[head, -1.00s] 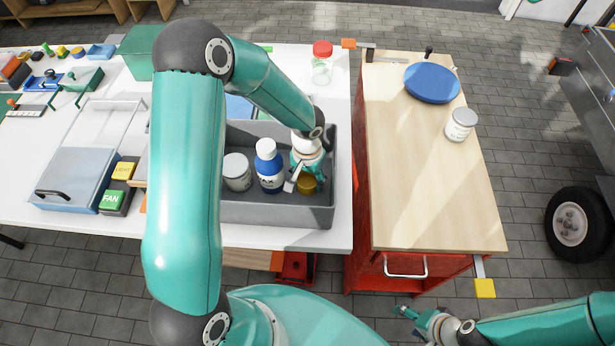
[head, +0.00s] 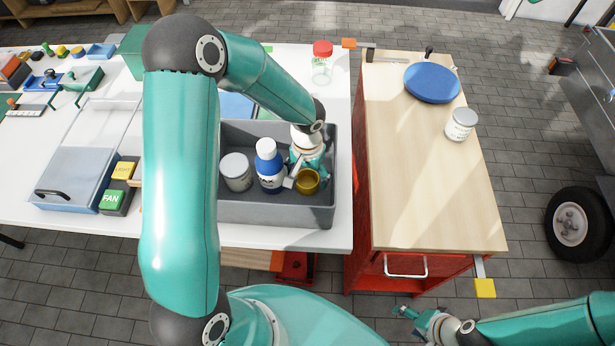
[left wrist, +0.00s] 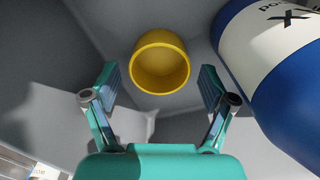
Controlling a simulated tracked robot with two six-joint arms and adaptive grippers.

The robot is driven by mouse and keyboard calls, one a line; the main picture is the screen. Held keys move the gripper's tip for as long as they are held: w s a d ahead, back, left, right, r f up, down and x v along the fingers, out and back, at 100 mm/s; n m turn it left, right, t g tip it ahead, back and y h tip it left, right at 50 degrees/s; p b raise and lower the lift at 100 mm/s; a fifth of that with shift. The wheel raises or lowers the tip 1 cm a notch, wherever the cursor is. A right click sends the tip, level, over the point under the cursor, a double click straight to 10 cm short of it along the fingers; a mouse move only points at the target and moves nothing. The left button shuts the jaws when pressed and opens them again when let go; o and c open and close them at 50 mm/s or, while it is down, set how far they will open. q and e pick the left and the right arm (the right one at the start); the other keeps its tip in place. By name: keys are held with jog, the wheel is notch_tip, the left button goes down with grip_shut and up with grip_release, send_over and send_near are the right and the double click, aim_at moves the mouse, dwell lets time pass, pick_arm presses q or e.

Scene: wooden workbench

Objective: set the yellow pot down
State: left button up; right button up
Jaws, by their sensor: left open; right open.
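The yellow pot (head: 307,181) stands upright in the grey bin (head: 278,210), near its right end. In the left wrist view the pot (left wrist: 160,66) shows its open round mouth and sits just beyond the fingertips. My left gripper (head: 297,172) is over the bin at the pot's far side. In the left wrist view my left gripper (left wrist: 160,103) has its fingers spread apart with nothing between the tips. My right gripper (head: 405,312) is low in front of the wooden-topped cabinet, empty and away from the pot.
A blue-and-white bottle (head: 269,168) stands left of the pot, close to my left gripper, with a white-lidded jar (head: 237,172) beside it. The wooden cabinet top (head: 425,190) holds a blue disc (head: 432,82) and another jar (head: 461,124); its front half is clear.

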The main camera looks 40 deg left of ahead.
aim_at(307, 184)
pick_arm(q)
notch_tip(307, 184, up, 10)
jog(key=shift+r+b, duration=0.2)
jog(key=shift+b, duration=0.25)
